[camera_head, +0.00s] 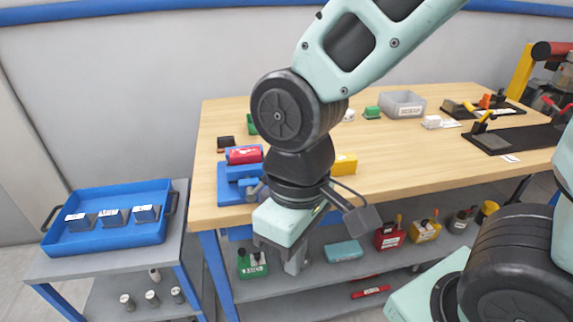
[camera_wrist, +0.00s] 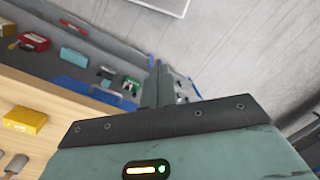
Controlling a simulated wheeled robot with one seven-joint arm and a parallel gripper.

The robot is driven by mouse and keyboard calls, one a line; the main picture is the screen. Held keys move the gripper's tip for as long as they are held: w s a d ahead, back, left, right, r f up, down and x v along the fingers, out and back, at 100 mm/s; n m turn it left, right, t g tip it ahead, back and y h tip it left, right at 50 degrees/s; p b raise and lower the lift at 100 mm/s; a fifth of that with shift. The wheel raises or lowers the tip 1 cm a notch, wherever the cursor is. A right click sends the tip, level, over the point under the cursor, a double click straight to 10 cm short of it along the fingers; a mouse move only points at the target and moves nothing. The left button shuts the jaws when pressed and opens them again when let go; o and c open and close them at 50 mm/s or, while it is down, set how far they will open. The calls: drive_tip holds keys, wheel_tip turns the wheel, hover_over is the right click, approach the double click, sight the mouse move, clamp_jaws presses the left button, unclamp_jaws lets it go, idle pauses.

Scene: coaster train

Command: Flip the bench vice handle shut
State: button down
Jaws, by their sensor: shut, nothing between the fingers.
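The blue bench vice (camera_head: 232,190) stands at the front left corner of the wooden workbench, with a red part (camera_head: 244,155) on its top. A grey piece (camera_head: 254,189) shows at its right side, partly behind my arm; I cannot tell if it is the handle or how the handle stands. My gripper (camera_head: 284,260) points down in front of the bench's front edge, to the right of and lower than the vice, and apart from it. It is shut and empty. In the wrist view its narrow fingers (camera_wrist: 157,85) show beyond the teal housing.
The workbench (camera_head: 400,160) holds a yellow block (camera_head: 345,164), a grey bin (camera_head: 403,104) and black fixtures at right. A lower shelf (camera_head: 320,280) carries several small containers. A blue tray (camera_head: 108,245) sits on a side cart at left. The bench's front middle is clear.

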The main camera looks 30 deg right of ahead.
drive_tip(key=w+d+r+m+g+y+p, duration=0.1)
drive_tip(key=w+d+m+g+y+p, duration=0.1)
drive_tip(key=w+d+m+y+p, duration=0.35)
drive_tip(key=w+d+r+m+g+y+p, duration=0.1)
drive_tip(key=w+d+m+g+y+p, duration=0.15)
drive_tip(key=w+m, duration=0.55)
drive_tip(key=w+d+f+m+t+y+p, duration=0.1)
drive_tip(key=w+d+m+t+y+p, duration=0.1)
drive_tip(key=d+m, duration=0.3)
drive_tip(key=w+d+f+m+t+y+p, duration=0.2)
drive_tip(key=w+d+m+t, duration=0.3)
drive_tip(key=d, duration=0.8)
drive_tip(key=shift+f+m+y+p, duration=0.15)
drive_tip(key=shift+m+y+p, duration=0.3)
drive_tip(key=shift+y+p, duration=0.35)
drive_tip(key=shift+w, duration=0.1)
drive_tip(key=w+a+p, duration=0.1)
drive_tip(key=a+p, duration=0.5)
drive_tip(key=a, duration=0.7)
drive_tip(key=shift+w+f+p, duration=0.15)
drive_tip(key=shift+f+p, duration=0.25)
drive_tip(key=shift+f, duration=0.05)
